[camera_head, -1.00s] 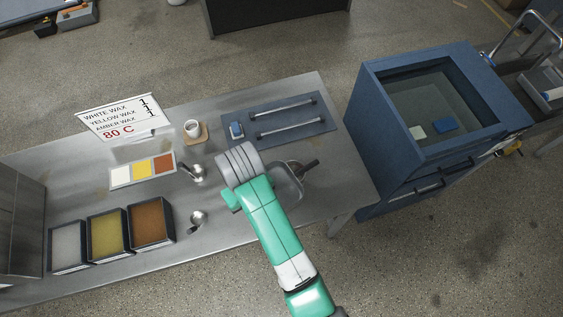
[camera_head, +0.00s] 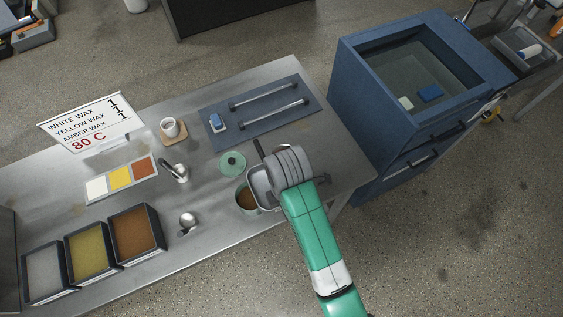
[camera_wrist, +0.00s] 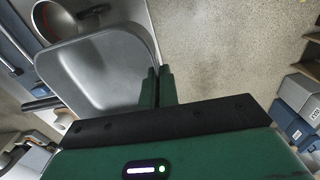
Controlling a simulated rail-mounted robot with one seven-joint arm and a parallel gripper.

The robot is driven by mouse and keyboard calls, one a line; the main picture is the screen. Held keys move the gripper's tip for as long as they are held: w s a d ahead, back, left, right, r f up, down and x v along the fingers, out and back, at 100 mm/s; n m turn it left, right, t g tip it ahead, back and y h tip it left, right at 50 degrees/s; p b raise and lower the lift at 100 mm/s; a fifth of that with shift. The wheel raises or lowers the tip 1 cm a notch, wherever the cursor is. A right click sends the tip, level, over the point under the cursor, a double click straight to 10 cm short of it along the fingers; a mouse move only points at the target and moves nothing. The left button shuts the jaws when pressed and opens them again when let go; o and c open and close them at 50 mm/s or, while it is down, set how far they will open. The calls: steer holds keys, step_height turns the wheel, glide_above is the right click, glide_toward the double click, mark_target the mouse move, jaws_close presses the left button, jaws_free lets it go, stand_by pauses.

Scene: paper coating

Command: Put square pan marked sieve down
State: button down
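The square pan (camera_wrist: 105,65) is a grey metal tray with rounded corners and raised walls. It fills the upper left of the wrist view; no marking on it is readable. In the head view the pan (camera_head: 259,183) is partly hidden behind my wrist, at the right part of the bench. My gripper (camera_wrist: 160,84) has its two narrow fingers close together at the pan's rim and appears shut on it. In the head view the fingers are hidden. I cannot tell whether the pan touches the bench.
A round pot (camera_head: 246,199) with brown contents stands next to the pan, partly overlapped by it. A green lid (camera_head: 232,162) lies nearby. A blue mat (camera_head: 250,125) with two bars is behind. A blue water tank (camera_head: 355,95) stands right. A spoon (camera_head: 187,222) and wax trays (camera_head: 104,246) are left.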

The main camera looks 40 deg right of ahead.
steer(key=s+d+f+n+b, duration=0.2)
steer(key=s+d+f+n, duration=0.2)
steer(key=d, duration=0.1)
steer(key=w+d+f+b, duration=0.1)
steer(key=w+d+b, duration=0.1)
steer(key=w+d, duration=0.95)
steer(key=shift+n, duration=0.4)
steer(key=shift+w+a+f, duration=0.2)
steer(key=shift+a+f, duration=0.15)
steer(key=shift+f, duration=0.45)
steer(key=shift+w+a+f, duration=0.25)
steer(key=shift+a+f, duration=0.1)
steer(key=shift+f, duration=0.4)
steer(key=shift+w+a+f, duration=0.2)
steer(key=shift+a+f, duration=0.15)
steer(key=shift+f, duration=0.45)
steer(key=c, duration=1.7)
jaws_free()
step_height(320, 180, up, 13)
steer(key=shift+f+p, duration=0.1)
steer(key=shift+p, duration=0.4)
